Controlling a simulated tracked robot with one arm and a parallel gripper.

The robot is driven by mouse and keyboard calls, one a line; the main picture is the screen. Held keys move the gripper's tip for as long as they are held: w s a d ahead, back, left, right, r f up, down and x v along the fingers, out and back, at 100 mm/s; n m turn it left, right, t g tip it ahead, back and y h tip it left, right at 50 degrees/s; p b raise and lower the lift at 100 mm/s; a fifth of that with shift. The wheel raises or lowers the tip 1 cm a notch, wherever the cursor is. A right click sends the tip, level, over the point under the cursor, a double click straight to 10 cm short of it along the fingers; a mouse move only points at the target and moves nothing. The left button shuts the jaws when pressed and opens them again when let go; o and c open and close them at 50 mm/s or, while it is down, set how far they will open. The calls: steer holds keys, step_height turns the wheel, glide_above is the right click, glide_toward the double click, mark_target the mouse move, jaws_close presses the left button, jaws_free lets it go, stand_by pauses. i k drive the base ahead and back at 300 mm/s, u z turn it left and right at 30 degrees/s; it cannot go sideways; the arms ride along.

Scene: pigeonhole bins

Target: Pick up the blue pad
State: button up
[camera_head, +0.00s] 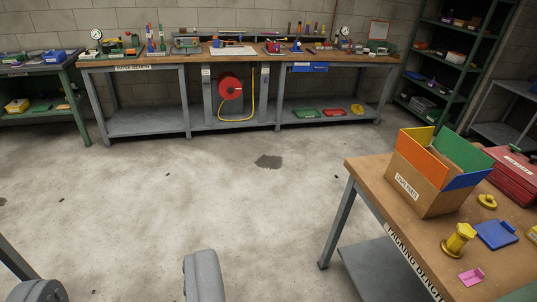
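The blue pad (494,236) lies flat on the brown top of the packing bench (424,232) at the lower right. It has a small raised block on its right side. A yellow spool-like piece (459,240) stands just left of it, and a pink piece (471,277) lies nearer. My gripper (122,284) shows as two grey fingers at the bottom left, wide apart with only floor between them. It is well left of the bench and away from the pad.
An open cardboard box (424,190) with coloured flaps stands behind the pad, with a yellow ring (487,201) and a red case (515,178) nearby. Bare concrete floor (190,190) lies left of the bench. A long workbench (150,64) and green shelves (445,60) stand at the back.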

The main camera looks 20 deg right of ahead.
mark_target(496, 234)
steer(key=z, duration=0.2)
steer(key=i, duration=1.3)
steer(key=z, duration=0.95)
steer(key=i, duration=1)
steer(key=z, duration=1.2)
steer(key=i, duration=0.8)
steer(key=z, duration=0.4)
